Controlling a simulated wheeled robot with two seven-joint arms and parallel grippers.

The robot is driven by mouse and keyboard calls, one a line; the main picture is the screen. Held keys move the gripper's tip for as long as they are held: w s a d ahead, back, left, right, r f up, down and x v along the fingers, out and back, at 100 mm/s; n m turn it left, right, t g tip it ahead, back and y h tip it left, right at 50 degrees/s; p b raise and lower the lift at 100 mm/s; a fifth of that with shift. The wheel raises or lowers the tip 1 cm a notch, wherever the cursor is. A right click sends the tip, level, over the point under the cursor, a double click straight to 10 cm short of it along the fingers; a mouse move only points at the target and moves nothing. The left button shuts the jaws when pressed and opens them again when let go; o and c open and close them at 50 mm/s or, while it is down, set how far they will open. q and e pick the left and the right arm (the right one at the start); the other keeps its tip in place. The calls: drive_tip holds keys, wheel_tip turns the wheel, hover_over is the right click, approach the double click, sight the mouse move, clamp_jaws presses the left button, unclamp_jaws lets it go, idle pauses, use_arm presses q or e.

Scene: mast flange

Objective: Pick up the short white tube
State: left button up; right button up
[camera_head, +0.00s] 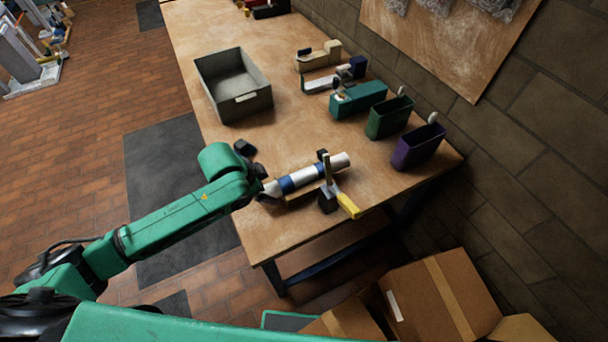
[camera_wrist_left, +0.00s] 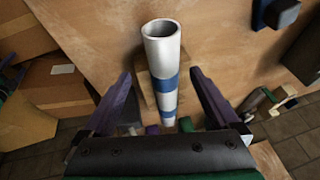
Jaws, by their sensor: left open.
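A white tube with blue bands (camera_head: 310,175) lies over the near end of the wooden table, held slightly up by a support. I cannot tell whether it is one piece or several joined pieces. In the left wrist view the tube (camera_wrist_left: 161,60) runs lengthwise between my fingers, its open end at the top. My left gripper (camera_head: 268,193) is at the tube's left end in the head view. In the left wrist view the gripper (camera_wrist_left: 161,72) is open, with a finger on each side of the tube and visible gaps. My right gripper is not in view.
A black clamp with a yellow handle (camera_head: 346,204) stands at the tube. A small black block (camera_head: 244,147) and a grey bin (camera_head: 213,97) lie beyond. Teal, green and purple holders (camera_head: 418,148) line the wall side. Cardboard boxes (camera_head: 440,295) stand below the table's near end.

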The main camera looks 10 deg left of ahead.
sight(270, 188)
use_arm(q)
drive_tip(key=x, duration=0.3)
drive_tip(key=p+x, duration=0.1)
drive_tip(key=x, duration=0.1)
drive_tip(key=shift+w+a+f, duration=0.3)
drive_tip(key=shift+f, duration=0.05)
drive_tip(key=shift+d+f, duration=0.15)
drive_tip(key=shift+c, duration=0.3)
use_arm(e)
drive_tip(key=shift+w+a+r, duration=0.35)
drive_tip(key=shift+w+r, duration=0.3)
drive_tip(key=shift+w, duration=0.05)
use_arm(q)
drive_tip(key=c, duration=0.5)
clamp_jaws()
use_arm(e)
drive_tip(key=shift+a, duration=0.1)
